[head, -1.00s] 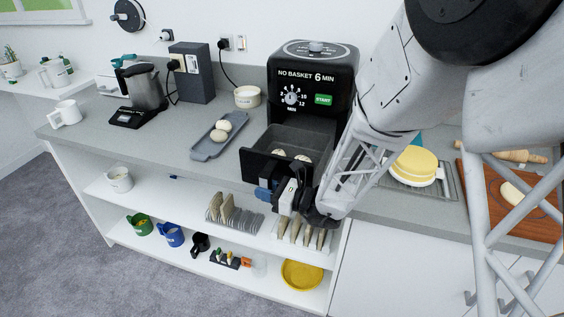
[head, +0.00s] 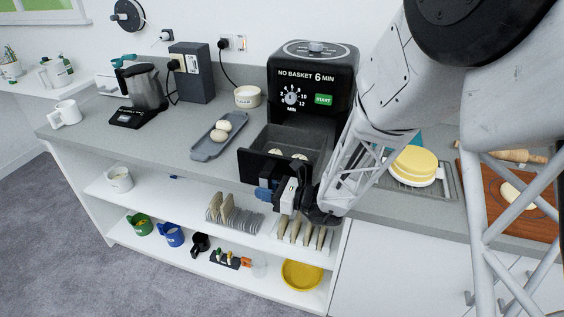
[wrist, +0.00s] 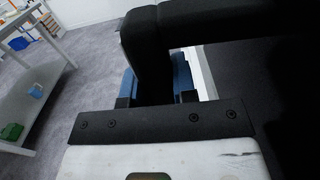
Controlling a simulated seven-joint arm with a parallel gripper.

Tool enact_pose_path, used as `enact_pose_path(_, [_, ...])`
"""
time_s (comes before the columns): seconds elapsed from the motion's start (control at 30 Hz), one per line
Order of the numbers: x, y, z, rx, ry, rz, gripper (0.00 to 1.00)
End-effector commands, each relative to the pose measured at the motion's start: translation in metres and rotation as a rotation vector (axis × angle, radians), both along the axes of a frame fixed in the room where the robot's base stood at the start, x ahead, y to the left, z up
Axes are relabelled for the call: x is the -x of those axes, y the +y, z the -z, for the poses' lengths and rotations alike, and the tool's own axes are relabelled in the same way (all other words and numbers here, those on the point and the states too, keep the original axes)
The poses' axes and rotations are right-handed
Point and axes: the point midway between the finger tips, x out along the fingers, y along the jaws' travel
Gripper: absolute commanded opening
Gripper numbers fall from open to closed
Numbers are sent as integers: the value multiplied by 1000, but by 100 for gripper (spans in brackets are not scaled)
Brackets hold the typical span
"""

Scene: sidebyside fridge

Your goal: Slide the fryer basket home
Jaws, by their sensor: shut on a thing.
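The black air fryer (head: 312,75) stands on the counter against the wall, its display reading NO BASKET 6 MIN. The fryer basket (head: 300,140) is pulled far out toward the counter's front edge, with pale round pieces of food inside. My gripper (head: 274,190) is at the basket's front, shut on its handle. In the wrist view the dark handle (wrist: 152,60) rises between the blue-padded fingers (wrist: 155,85). The arm hides the right part of the basket and of the fryer's lower front.
A grey tray with round pieces (head: 208,147) lies left of the basket. A white bowl (head: 247,96) stands by the fryer's left side. A yellow-topped stack (head: 415,163) sits right of my arm. Shelves with racks and mugs (head: 172,234) are below.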

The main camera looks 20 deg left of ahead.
Motion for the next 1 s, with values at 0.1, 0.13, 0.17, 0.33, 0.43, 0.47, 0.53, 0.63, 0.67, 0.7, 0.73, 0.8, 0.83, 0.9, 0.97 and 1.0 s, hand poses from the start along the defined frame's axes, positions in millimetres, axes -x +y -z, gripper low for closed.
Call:
enact_pose_path(0.1, [0, 0, -1, -1, -1, 0, 0])
enact_pose_path(0.13, [0, 0, -1, -1, -1, 0, 0])
enact_pose_path(0.17, [0, 0, -1, -1, -1, 0, 0])
enact_pose_path(0.33, [0, -3, -1, -1, -1, 1, 0])
enact_pose_path(0.43, [0, -5, -1, -1, -1, 1, 0])
enact_pose_path(0.47, [0, -6, -2, -1, -1, 1, 0])
enact_pose_path(0.53, [-1, -8, -2, -1, -1, 1, 0])
enact_pose_path(0.63, [-1, -11, -2, -1, -1, 1, 0])
enact_pose_path(0.67, [-1, -11, -3, -1, -1, 2, 0])
enact_pose_path(0.7, [-1, -12, -3, -1, -1, 2, 0])
enact_pose_path(0.73, [-1, -13, -3, -1, -1, 2, 0])
enact_pose_path(0.8, [-1, -15, -3, -1, -1, 2, 0])
enact_pose_path(0.83, [-1, -15, -3, -1, -1, 2, 0])
enact_pose_path(0.9, [-1, -17, -4, -1, -1, 1, 0])
enact_pose_path(0.97, [0, -18, -4, -1, -1, 1, 0])
enact_pose_path(1.0, [0, -18, -4, -1, -1, 1, 0])
